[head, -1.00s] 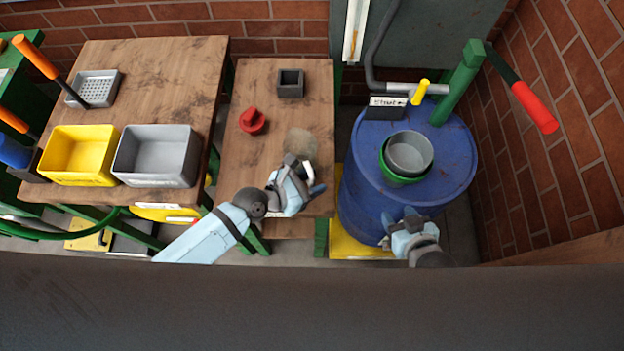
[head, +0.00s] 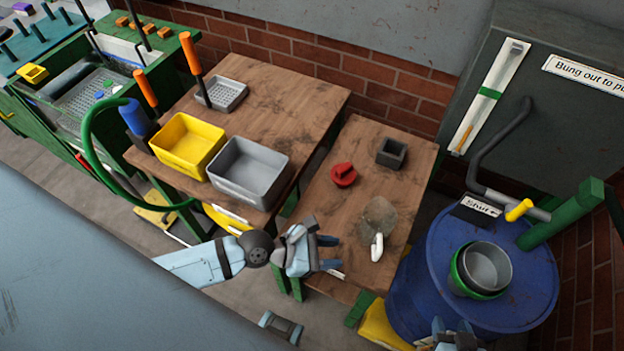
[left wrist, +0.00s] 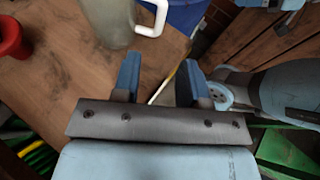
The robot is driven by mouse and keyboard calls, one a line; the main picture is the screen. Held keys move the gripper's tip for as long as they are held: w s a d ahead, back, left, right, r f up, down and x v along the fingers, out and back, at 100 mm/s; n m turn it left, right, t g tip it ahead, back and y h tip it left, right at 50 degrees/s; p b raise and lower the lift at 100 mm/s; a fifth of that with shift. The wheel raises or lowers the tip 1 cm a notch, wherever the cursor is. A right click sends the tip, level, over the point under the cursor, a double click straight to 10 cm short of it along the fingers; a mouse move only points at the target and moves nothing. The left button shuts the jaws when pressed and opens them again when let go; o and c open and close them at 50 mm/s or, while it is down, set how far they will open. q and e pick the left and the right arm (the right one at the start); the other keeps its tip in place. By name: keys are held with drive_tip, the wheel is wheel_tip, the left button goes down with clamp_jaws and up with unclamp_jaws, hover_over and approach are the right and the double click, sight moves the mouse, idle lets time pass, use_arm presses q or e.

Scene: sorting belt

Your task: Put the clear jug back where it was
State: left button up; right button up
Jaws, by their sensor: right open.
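The clear jug (head: 379,214) stands on the smaller wooden table, with its white handle pointing toward the front edge. It also shows at the top of the left wrist view (left wrist: 106,22), partly cut off by the frame. My left gripper (head: 329,254) is to the left and front of the jug, apart from the handle. Its two blue fingers (left wrist: 158,80) are spread with nothing between them. My right gripper (head: 455,332) is open at the bottom edge of the head view, in front of the blue drum, partly cut off.
A red lidded item (head: 343,175) and a dark square pot (head: 391,152) stand behind the jug. The blue drum (head: 430,262) to the right carries a green and a grey bowl (head: 487,266). Yellow (head: 187,143) and grey (head: 249,172) bins stand on the larger table.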

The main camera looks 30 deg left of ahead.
use_arm(q)
drive_tip(key=s+a+f+m+t+y, duration=0.1)
drive_tip(key=a+m+y, duration=0.3)
drive_tip(key=m, duration=0.9)
drive_tip(key=s+a+f+m+t+y, duration=0.1)
drive_tip(key=a+f+m+y, duration=0.3)
drive_tip(key=m, duration=1)
drive_tip(key=shift+s+a+f+t, duration=0.15)
drive_tip(key=shift+a+t, duration=0.5)
drive_tip(key=shift+t, duration=0.25)
